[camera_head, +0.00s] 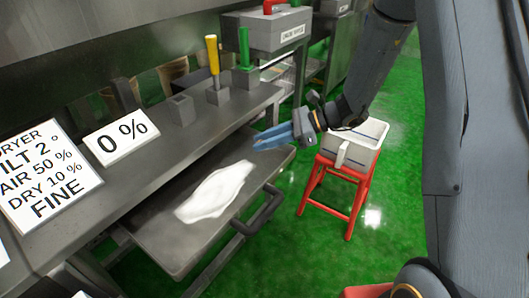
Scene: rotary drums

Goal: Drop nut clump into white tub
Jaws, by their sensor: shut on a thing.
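My gripper (262,138) has blue fingers pointing left, over the right end of a grey metal tray. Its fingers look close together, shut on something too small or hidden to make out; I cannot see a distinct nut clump. The white tub (375,132) stands on a red stool to the right of the tray, partly behind my wrist. The tub's inside is mostly hidden. A flat white patch (215,190) lies on the tray; I cannot tell what it is made of.
The tray (160,235) has a dark handle (262,208) at its right front. The red stool (350,178) stands on green floor. A steel ledge (150,160) behind the tray bears a yellow-handled tool (212,55), a green-handled one (244,48) and a "0 %" sign (122,137).

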